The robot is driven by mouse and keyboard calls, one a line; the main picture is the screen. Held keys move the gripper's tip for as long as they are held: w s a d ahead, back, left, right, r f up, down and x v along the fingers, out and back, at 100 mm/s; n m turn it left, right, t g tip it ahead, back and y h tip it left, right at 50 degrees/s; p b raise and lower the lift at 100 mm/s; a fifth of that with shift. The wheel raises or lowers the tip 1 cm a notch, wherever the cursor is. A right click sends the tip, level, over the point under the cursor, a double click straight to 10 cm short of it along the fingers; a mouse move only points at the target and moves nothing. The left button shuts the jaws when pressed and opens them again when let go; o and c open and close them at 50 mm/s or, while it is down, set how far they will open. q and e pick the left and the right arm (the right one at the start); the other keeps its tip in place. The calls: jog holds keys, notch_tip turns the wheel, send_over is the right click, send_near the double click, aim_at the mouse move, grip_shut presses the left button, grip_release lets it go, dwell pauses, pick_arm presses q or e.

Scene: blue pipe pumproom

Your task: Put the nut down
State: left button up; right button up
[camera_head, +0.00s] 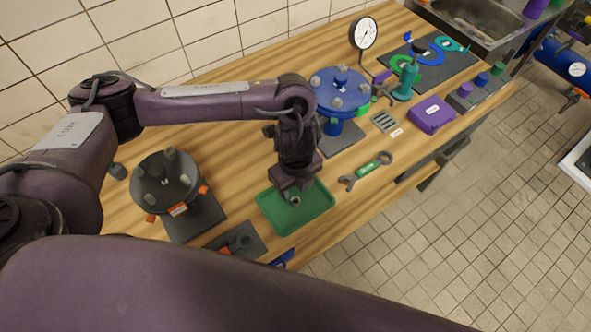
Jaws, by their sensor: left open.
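A small grey nut (295,201) lies in the green tray (318,213) on the wooden bench. My left gripper (291,190) reaches down over the tray, directly above the nut. The gripper is open, and its fingers are partly hidden by its own body. I cannot tell whether the fingers touch the nut. My right gripper is not in view.
A dark flange (168,180) with orange pieces stands left of the tray, and a blue flange (340,92) stands behind it. A green-handled wrench (367,170), a purple box (431,114) and a pressure gauge (364,33) are to the right.

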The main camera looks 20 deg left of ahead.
pick_arm(q)
notch_tip(320, 180, up, 6)
jog(key=shift+f, duration=0.1)
dwell(0.7)
